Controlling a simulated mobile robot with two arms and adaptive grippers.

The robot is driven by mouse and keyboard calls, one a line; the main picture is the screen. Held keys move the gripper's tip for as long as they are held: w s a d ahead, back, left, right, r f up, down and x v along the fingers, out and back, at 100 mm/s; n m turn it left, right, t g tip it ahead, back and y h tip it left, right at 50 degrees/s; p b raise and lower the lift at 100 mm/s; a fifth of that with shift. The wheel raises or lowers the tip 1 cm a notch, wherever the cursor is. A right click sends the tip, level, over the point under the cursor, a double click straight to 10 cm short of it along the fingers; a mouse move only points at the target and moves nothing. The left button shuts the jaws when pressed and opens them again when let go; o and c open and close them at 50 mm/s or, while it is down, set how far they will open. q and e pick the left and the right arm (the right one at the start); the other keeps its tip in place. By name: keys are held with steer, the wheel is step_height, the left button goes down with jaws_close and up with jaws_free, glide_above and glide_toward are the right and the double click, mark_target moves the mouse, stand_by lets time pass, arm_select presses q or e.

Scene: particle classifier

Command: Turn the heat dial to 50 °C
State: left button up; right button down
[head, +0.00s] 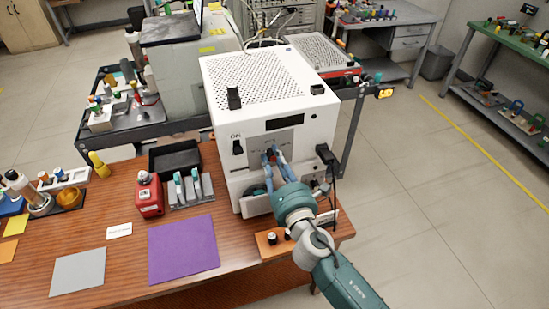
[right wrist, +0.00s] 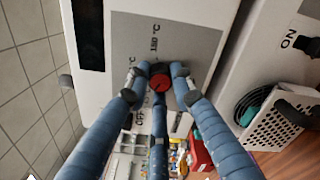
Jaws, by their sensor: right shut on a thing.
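The heat dial (right wrist: 160,83) is a small red knob with a dark rim, on a grey panel (right wrist: 195,38) on the front of the white machine (head: 265,90). In the right wrist view, printed °C labels stand around the dial; they are partly hidden and hard to read, so I cannot tell its setting. My right gripper (head: 271,156) has blue fingers and reaches the panel from the front. In the right wrist view its fingertips (right wrist: 159,78) are closed around the dial. My left gripper is not in view.
A black display (head: 285,121) sits above the panel, and an ON switch (head: 238,147) is to its left. A black plug with a cable (head: 325,153) is at the right. A red device (head: 149,195) and a purple mat (head: 183,249) lie on the wooden table (head: 128,265).

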steer(key=shift+s+a+f+n, duration=0.1)
steer(key=shift+f+n, duration=0.1)
steer(key=shift+n, duration=0.4)
steer(key=c, duration=1.5)
jaws_free()
steer(key=shift+r, duration=0.1)
steer(key=v, duration=1.2)
